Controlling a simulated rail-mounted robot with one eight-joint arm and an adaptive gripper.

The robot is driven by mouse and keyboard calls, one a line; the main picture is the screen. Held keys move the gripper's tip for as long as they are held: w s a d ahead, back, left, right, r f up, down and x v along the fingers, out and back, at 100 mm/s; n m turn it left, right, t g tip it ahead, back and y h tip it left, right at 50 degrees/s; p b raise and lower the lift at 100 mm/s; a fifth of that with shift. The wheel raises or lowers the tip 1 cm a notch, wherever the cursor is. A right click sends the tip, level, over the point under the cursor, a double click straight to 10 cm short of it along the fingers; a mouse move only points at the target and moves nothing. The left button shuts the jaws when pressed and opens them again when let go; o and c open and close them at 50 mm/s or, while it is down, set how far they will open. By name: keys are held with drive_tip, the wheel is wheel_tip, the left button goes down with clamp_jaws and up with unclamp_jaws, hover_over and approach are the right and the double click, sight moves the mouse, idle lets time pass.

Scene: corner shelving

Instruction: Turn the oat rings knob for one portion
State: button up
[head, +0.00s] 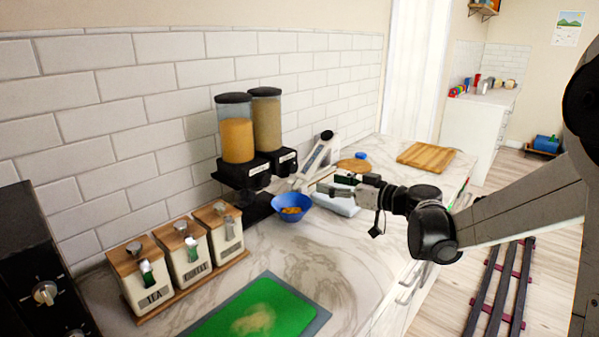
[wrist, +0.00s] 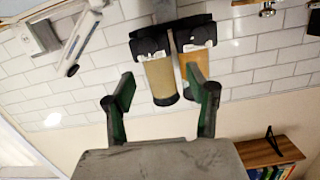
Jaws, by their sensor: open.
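A twin dispenser stands against the tiled wall, with an orange-filled container (head: 237,138) on the left and a beige-filled one (head: 267,123) on the right. Each has a black base with a small white label, too small to read, so I cannot tell which holds oat rings. The knobs are not clear. The wrist view shows the beige container (wrist: 160,78) and orange container (wrist: 201,62) upside down. My gripper (head: 322,188) is open and empty, right of the dispenser's front and apart from it. Its green-padded fingers (wrist: 159,72) show there. A blue bowl (head: 291,215) with orange pieces sits below the dispenser.
Three labelled canisters (head: 186,254) stand at the left, near a green cutting mat (head: 215,322). A dark appliance (head: 40,270) is at the far left. A white slanted device (head: 316,157) stands behind my gripper. A wooden board (head: 425,156) lies farther right.

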sight(294, 168)
drive_tip(key=shift+n+t+y, duration=0.4)
drive_tip(key=shift+t+y, duration=0.1)
drive_tip(key=x, duration=0.5)
drive_tip(key=w+d+f+x, duration=0.1)
drive_tip(key=x, duration=0.4)
drive_tip(key=w+x, duration=0.1)
drive_tip(key=x, duration=0.4)
drive_tip(key=shift+w+d+f, duration=0.2)
drive_tip(key=shift+d, duration=0.1)
drive_tip(key=shift+c, duration=0.4)
drive_tip(key=c, duration=1.1)
drive_tip(key=shift+o, duration=0.2)
drive_tip(key=shift+m, duration=0.3)
